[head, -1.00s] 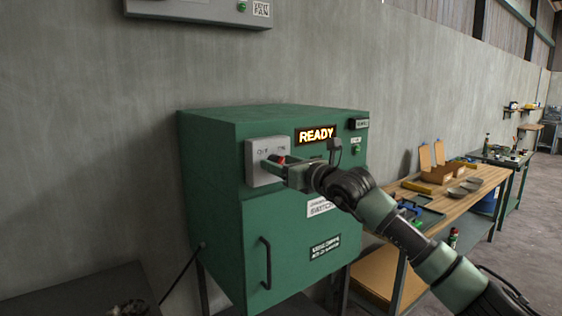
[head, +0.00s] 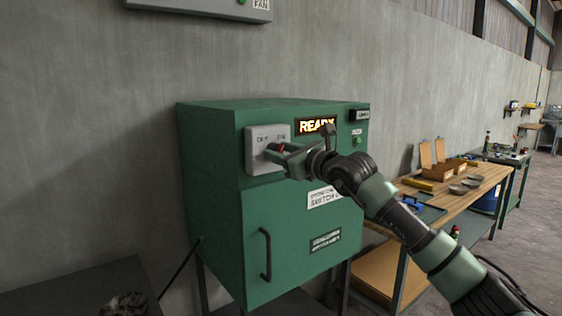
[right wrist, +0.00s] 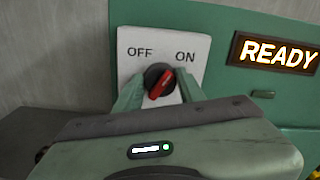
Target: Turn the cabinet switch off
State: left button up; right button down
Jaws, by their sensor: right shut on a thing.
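The green cabinet (head: 225,190) stands against the grey wall. Its switch is a red knob (right wrist: 161,84) on a black base, on a light grey plate (head: 255,157) marked OFF at left and ON at right. In the right wrist view the red handle is tilted, its upper end leaning right toward ON. My right gripper (head: 277,151) is at the plate, its fingers on either side of the knob, shut on it. A lit READY sign (right wrist: 275,52) is right of the plate; my wrist partly covers it in the head view. My left gripper is not in view.
A cabinet door handle (head: 265,254) is below the switch. A wooden workbench (head: 465,190) with trays and bowls stands to the right. A dark table top (head: 70,290) is at lower left, and a grey wall box (head: 195,8) is above.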

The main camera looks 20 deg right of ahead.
jog(key=shift+a+f+n+b, duration=0.15)
jog(key=shift+n+b, duration=1.15)
jog(key=shift+n, duration=2.4)
jog(key=shift+f+n+b, duration=0.1)
jog(key=shift+n+b, duration=1.15)
jog(key=shift+n, duration=2.45)
jog(key=c, duration=0.9)
grip_release()
jog(key=shift+s, duration=0.1)
jog(key=b+v, duration=0.3)
jog(key=v, duration=0.4)
jog(key=shift+s, duration=0.3)
